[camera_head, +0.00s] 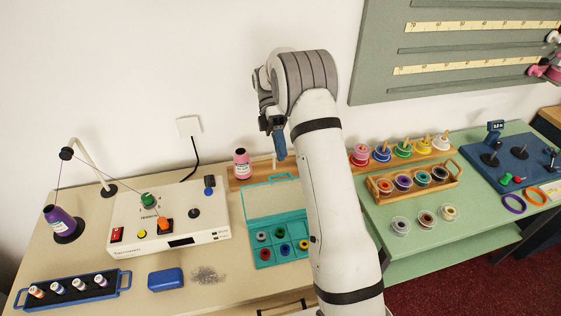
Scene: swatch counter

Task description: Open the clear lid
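A teal box (262,264) with several compartments holding small coloured bobbins sits on the beige counter, partly behind my arm. Its clear lid (270,202), a see-through panel with a teal rim, stands raised at the back edge of the box, off the compartments. The lid's right part is hidden by my arm. My gripper (280,156) hangs above and behind the lid, its dark blue fingers pointing down. It looks apart from the lid, and nothing shows in it. The fingers overlap in this view, so the gap between them cannot be told.
A white winding machine (170,227) stands left of the box. A pink thread cone (242,164) stands behind it on a wooden strip. A blue case (165,279) and a pile of pins (207,275) lie in front. A wooden spool rack (412,183) stands on the green counter at right.

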